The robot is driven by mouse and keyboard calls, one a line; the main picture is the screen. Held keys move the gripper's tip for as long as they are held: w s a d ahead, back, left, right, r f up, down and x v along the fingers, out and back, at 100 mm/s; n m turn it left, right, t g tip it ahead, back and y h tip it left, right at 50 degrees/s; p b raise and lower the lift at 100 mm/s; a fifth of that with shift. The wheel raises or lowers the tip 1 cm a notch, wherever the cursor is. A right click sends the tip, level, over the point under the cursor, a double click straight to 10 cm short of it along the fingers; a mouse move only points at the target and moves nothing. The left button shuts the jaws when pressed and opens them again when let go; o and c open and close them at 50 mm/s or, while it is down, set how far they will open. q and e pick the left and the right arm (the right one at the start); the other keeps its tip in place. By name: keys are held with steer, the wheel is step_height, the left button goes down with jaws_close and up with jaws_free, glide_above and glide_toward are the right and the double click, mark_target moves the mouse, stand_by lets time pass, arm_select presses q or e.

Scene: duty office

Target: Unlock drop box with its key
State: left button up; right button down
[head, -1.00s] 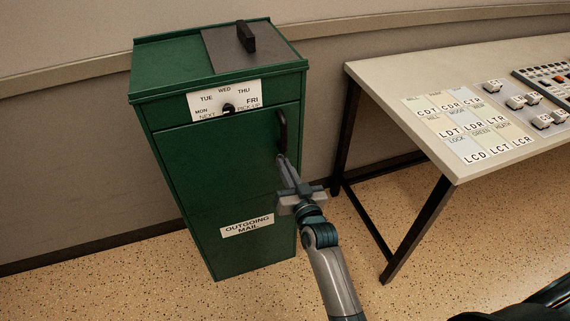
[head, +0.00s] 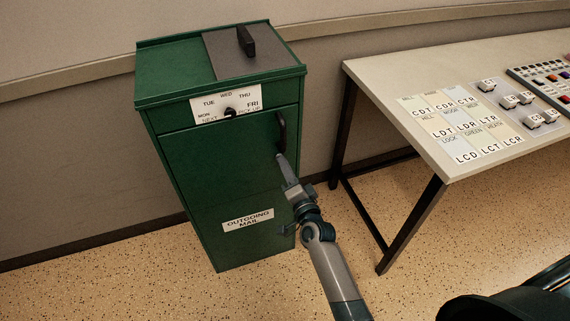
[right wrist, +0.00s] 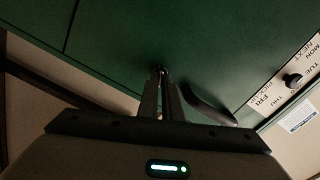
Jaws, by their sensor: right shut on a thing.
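The green drop box (head: 190,190) stands upright against the wall in the head view, its front door closed. My right gripper (head: 280,158) reaches its front just below the dark curved handle (head: 282,128). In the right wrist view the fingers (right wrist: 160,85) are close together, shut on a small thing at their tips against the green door. That thing is mostly hidden by the fingers; it is probably the key, but I cannot make out its shape or the lock. The handle (right wrist: 208,103) is close beside the fingers there, apart from them. My left gripper is not in view.
A pick-up day dial (head: 230,112) is on the box's upper front and an "OUTGOING MAIL" label (head: 248,219) is lower down. A table (head: 390,85) with lettered cards and a control panel stands to the right. The speckled floor before the box is clear.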

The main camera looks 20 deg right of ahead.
steer(key=shift+d+m, duration=0.1)
steer(key=shift+m, duration=2.3)
steer(key=shift+f, duration=0.1)
steer(key=c, duration=1.9)
jaws_free()
steer(key=shift+c, duration=0.2)
